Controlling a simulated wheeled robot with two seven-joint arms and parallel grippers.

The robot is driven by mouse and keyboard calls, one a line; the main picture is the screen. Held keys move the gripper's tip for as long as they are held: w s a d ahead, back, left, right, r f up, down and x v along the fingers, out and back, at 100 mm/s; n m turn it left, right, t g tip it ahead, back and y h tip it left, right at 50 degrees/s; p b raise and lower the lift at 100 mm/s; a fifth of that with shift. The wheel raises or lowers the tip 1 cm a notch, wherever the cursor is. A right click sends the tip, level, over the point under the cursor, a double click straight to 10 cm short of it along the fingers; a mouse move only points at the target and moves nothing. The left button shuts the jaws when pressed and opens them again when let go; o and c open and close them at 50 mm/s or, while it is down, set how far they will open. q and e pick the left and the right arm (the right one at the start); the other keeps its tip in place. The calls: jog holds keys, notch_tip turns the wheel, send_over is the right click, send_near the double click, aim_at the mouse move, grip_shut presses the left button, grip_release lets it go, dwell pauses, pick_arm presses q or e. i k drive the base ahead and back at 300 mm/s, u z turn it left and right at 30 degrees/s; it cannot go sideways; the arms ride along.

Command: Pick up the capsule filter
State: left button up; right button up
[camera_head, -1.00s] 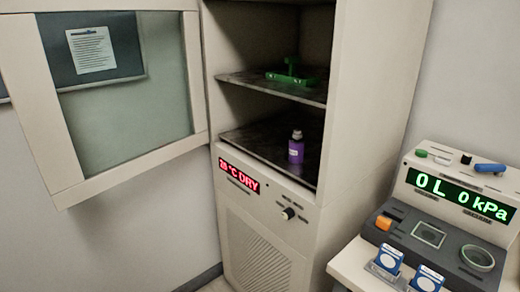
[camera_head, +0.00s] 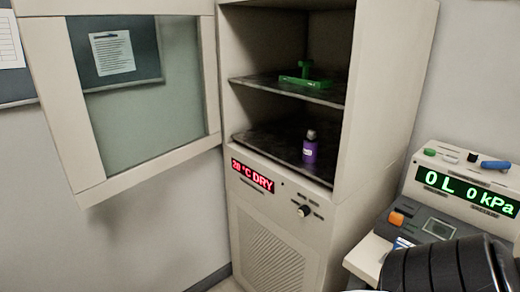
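No object is clearly marked as the capsule filter. A purple bottle (camera_head: 310,150) with a grey cap stands upright on the lower shelf of the open cabinet. A green fixture (camera_head: 305,77) with an upright part lies on the shelf above. A blue cylinder (camera_head: 495,165) lies on top of the display machine at right. I cannot tell which of these, if any, is the filter. Neither gripper's fingers show. A dark rounded part, seemingly of my own arm, fills the lower right corner and hides the front of the machine.
The cabinet (camera_head: 385,120) has its glazed door (camera_head: 150,110) swung open to the left. Its red display (camera_head: 253,175) reads 20 °C DRY. The machine's green display (camera_head: 467,190) reads 0 L 0 kPa. An orange button (camera_head: 396,218) sits on its deck.

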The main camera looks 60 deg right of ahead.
aim_at(310, 146)
jog(key=i, duration=2.05)
jog(key=z, duration=3)
